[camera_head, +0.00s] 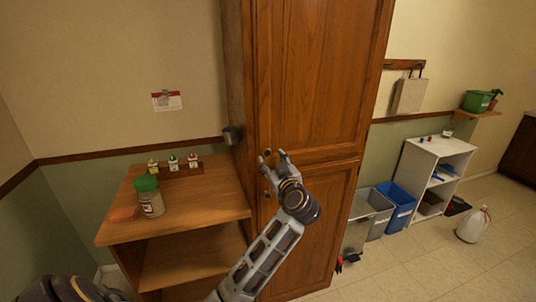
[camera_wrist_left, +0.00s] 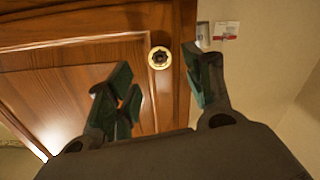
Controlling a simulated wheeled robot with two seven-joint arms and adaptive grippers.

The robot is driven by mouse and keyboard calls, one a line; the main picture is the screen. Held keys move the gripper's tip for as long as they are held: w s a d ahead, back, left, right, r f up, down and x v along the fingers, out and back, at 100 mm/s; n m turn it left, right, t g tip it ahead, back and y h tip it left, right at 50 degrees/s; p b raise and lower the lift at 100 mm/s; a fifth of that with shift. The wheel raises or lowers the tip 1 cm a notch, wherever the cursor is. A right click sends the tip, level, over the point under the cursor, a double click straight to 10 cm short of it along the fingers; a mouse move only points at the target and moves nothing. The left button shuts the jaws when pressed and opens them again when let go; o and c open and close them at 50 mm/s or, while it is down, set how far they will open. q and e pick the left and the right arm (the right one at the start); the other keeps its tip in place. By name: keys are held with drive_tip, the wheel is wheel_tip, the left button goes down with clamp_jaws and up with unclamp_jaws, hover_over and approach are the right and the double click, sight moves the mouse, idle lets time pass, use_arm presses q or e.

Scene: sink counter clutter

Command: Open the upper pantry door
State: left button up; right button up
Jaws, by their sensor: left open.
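The tall wooden pantry cabinet has an upper door (camera_head: 322,75) above a lower door (camera_head: 325,215). The upper door looks shut. Its small round knob (camera_head: 268,154) is at the lower left corner. In the wrist view, the brass-rimmed knob (camera_wrist_left: 158,58) shows in the gap between the two fingers. My left gripper (camera_head: 273,158) is open in front of the knob, with a finger on either side of it in the picture. I cannot tell whether the fingers touch the knob. My right gripper is not in view.
A wooden shelf unit (camera_head: 195,208) stands left of the cabinet, holding a green-lidded jar (camera_head: 149,196) and several small bottles. A metal cup (camera_head: 231,135) is by the cabinet's left side. Bins (camera_head: 397,205) and a white shelf (camera_head: 437,150) stand at the right.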

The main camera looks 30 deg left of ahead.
sight(268, 153)
use_arm(q)
drive_tip(key=shift+x, duration=3)
clamp_jaws()
